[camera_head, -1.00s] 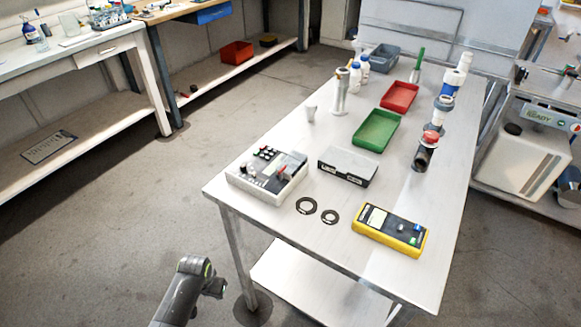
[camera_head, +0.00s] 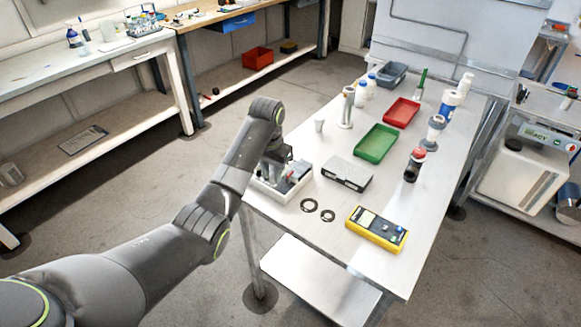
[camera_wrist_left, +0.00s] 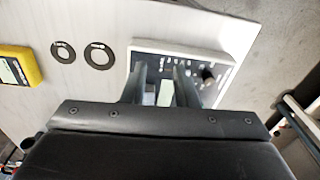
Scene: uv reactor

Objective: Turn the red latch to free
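A small red part (camera_head: 293,174) stands on the grey-white control box (camera_head: 291,190) at the table's near left corner. Another red part (camera_head: 420,153) tops a dark cylinder on the right side of the table. I cannot tell for sure which is the latch. My left gripper (camera_head: 276,158) is over the control box, partly covering its panel. In the left wrist view its two fingers (camera_wrist_left: 158,82) are apart, pointing at the box (camera_wrist_left: 222,62), with a pale patch of unclear nature between them. A dark knob (camera_wrist_left: 208,73) shows right of the fingers. My right gripper is not in view.
Two black rings (camera_head: 318,210), a yellow meter (camera_head: 377,230) and a grey box (camera_head: 347,173) lie near the control box. Green (camera_head: 377,143) and red (camera_head: 402,112) trays lie farther back. A white cup (camera_head: 319,125) stands behind the control box.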

